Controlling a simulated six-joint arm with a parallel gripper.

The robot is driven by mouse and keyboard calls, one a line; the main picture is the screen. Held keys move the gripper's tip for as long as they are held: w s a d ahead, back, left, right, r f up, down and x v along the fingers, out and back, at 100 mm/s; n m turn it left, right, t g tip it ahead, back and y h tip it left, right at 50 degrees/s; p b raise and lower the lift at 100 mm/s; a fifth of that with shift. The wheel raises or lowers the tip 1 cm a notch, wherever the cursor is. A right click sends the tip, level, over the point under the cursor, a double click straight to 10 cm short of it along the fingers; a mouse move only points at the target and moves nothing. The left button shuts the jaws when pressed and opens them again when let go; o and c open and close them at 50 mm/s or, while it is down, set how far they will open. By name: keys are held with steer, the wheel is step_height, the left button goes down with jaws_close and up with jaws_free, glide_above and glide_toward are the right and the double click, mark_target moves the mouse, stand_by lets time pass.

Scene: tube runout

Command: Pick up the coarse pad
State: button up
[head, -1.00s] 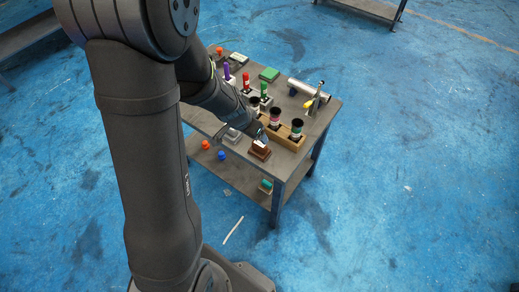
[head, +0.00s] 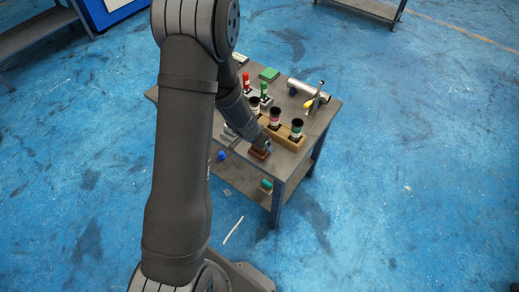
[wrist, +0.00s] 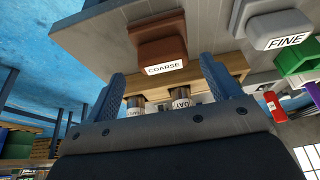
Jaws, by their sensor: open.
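The coarse pad (wrist: 158,44) is a brown block with a white COARSE label, on a wider brown base. In the head view the coarse pad (head: 259,154) sits at the near corner of the table, partly covered by my gripper (head: 262,144). In the wrist view my gripper (wrist: 166,84) is open, its two blue fingers apart on either side of the label's line, with the pad ahead of them. No contact is visible between fingers and pad.
The pale FINE pad (wrist: 272,28) stands beside the coarse pad. A wooden rack (head: 290,143) with black-topped containers is close by. A green block (head: 269,74), a red bottle (head: 246,80) and a metal tube (head: 303,87) are farther back on the table (head: 325,119).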

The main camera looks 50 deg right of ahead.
steer(key=shift+x, duration=2)
steer(key=shift+w, duration=0.2)
steer(key=c, duration=1.1)
steer(key=shift+r, duration=0.25)
steer(key=shift+r, duration=1.2)
steer(key=shift+s+r, duration=0.2)
steer(key=shift+r, duration=0.25)
steer(key=shift+s+r, duration=0.2)
steer(key=shift+r, duration=0.25)
steer(key=s+r, duration=0.2)
steer(key=s, duration=0.1)
steer(key=s+a+r, duration=0.1)
steer(key=s+r, duration=0.1)
steer(key=s, duration=0.2)
steer(key=s+a+r, duration=0.1)
steer(key=s+r, duration=0.1)
steer(key=s, duration=0.1)
steer(key=shift+s+r, duration=0.2)
steer(key=shift+s, duration=0.15)
